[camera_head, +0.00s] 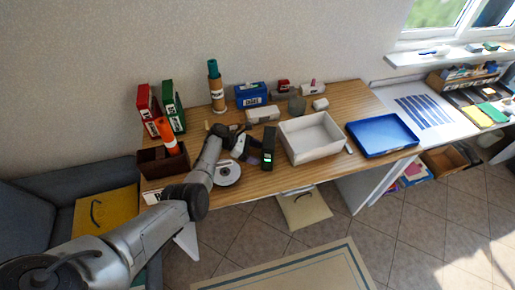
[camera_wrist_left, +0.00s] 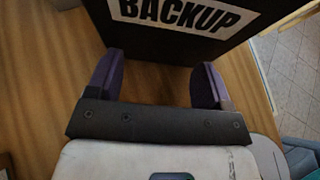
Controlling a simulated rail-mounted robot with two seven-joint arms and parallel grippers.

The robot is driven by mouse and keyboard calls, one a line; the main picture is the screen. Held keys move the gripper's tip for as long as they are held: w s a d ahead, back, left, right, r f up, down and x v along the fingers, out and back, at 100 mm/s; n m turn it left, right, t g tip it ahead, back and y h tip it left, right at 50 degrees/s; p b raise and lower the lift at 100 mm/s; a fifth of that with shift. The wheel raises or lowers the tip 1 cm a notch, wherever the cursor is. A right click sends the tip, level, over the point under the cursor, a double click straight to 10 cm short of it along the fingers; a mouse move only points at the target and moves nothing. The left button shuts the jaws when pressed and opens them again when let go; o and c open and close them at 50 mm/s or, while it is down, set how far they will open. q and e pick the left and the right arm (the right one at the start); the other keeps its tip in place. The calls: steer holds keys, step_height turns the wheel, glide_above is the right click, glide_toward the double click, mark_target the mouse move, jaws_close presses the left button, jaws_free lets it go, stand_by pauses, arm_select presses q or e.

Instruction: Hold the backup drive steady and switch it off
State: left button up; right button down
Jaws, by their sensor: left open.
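The backup drive (camera_head: 268,143) is a black upright box on the wooden desk, with a small green-lit patch low on its front. In the left wrist view, the dark drive (camera_wrist_left: 165,45) fills the top centre and carries a white BACKUP label. My left gripper (camera_head: 246,142) is at the drive's left side in the head view. In the left wrist view, my left gripper (camera_wrist_left: 157,62) has its two purple fingers apart, pointing at the drive's labelled face. I cannot tell whether they touch it. A switch cannot be made out. My right gripper is not in view.
A white bin (camera_head: 310,137) stands close right of the drive, with a blue tray (camera_head: 382,135) further right. A disc (camera_head: 227,172) lies by my left forearm. Binders (camera_head: 173,106), a cardboard tube (camera_head: 217,92) and a blue box (camera_head: 251,95) stand behind. The desk's front edge is near.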

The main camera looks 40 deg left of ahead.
arm_select(q)
jaws_close()
stand_by(0.5)
